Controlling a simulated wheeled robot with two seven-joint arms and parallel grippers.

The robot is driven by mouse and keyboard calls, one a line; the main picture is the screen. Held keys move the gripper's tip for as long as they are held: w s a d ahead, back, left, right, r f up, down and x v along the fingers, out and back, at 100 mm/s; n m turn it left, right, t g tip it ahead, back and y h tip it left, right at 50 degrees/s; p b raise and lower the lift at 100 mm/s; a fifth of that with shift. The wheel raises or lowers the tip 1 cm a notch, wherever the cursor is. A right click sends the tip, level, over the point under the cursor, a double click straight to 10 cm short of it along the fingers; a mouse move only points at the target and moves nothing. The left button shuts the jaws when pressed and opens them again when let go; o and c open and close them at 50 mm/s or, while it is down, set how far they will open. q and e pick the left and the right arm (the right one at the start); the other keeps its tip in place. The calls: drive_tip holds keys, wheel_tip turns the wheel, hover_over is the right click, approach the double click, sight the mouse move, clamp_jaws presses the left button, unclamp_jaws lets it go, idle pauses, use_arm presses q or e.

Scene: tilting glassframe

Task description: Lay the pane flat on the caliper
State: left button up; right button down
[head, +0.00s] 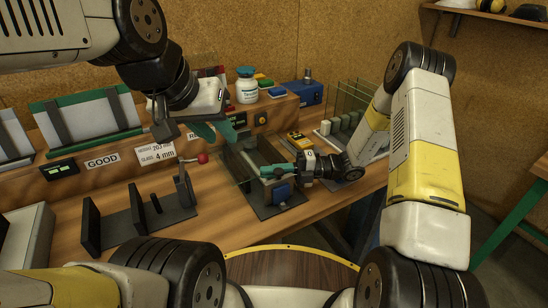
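A clear glass pane with thin dark-green edges (238,167) stands tilted over a dark base plate in the middle of the bench. I cannot tell which fixture is the caliper; the dark base plate with a blue block (282,192) under the pane may be it. My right gripper (272,171) is low at the pane's right side, its teal fingers pointing left. Whether they are closed on the pane is unclear. My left gripper (214,131) hangs above and left of the pane, teal fingertips apart, with nothing visible between them.
A black fixture (140,222) with a red-knobbed lever (203,158) stands to the left. A yellow device (297,141) lies behind my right gripper. A rack with upright panes (350,100) is at the right back. A white bottle (247,88) and blue box (303,93) stand behind.

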drive_tip(key=c, duration=1.6)
unclamp_jaws()
drive_tip(key=shift+o, duration=0.2)
drive_tip(key=shift+d, duration=0.1)
drive_tip(key=d, duration=0.2)
drive_tip(key=w+d, duration=0.1)
drive_tip(key=d, duration=0.4)
drive_tip(key=shift+w+d, duration=0.25)
drive_tip(key=shift+w, duration=0.05)
drive_tip(key=shift+r, duration=0.1)
